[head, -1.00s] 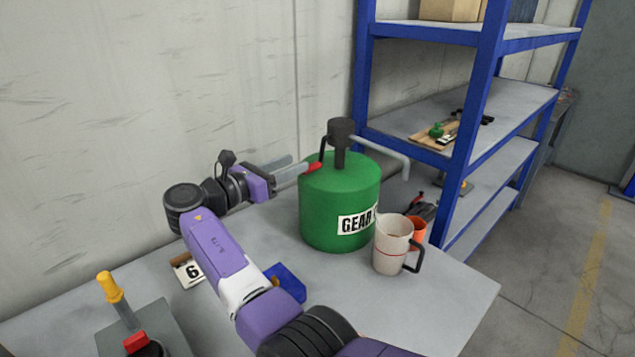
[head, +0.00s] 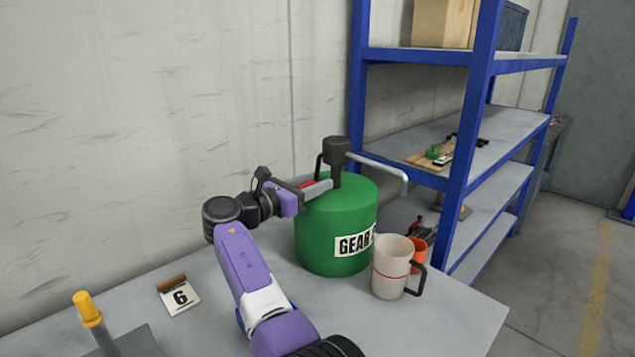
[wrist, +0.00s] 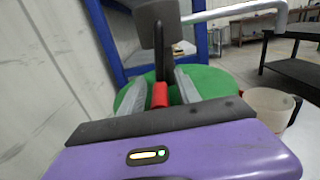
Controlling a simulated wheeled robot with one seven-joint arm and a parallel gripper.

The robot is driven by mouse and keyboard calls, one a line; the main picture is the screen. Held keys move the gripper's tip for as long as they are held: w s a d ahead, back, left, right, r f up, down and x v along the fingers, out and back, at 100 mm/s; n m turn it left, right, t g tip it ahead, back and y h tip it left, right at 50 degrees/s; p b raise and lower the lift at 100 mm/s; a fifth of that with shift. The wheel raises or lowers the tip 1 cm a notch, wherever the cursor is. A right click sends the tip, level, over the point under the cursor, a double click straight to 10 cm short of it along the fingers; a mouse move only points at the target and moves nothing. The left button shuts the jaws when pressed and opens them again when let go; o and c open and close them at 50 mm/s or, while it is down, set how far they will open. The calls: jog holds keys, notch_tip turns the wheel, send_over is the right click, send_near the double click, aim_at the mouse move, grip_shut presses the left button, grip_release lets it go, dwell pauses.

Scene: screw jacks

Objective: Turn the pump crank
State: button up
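A green drum (head: 318,235) labelled "GEAR" stands on the bench, with a dark pump head (head: 336,151) and a pale bent spout (head: 385,168) on top. The crank's black arm (head: 319,166) hangs on the left of the pump head. Its red grip (head: 307,184) is partly hidden by my fingers in the head view. My gripper (head: 320,187) is level just above the drum's top. In the wrist view, the red grip (wrist: 160,95) stands between my two open fingers (wrist: 160,84), with a gap visible on the right side.
A white mug (head: 390,266) and an orange cup (head: 418,254) stand close to the drum's right front. A number 6 card (head: 179,297) and a yellow-handled item (head: 88,309) are at the left. A blue shelf (head: 470,120) stands behind right; the wall is close behind.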

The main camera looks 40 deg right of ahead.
jog(key=shift+d, duration=0.45)
grip_shut()
dwell(1.1)
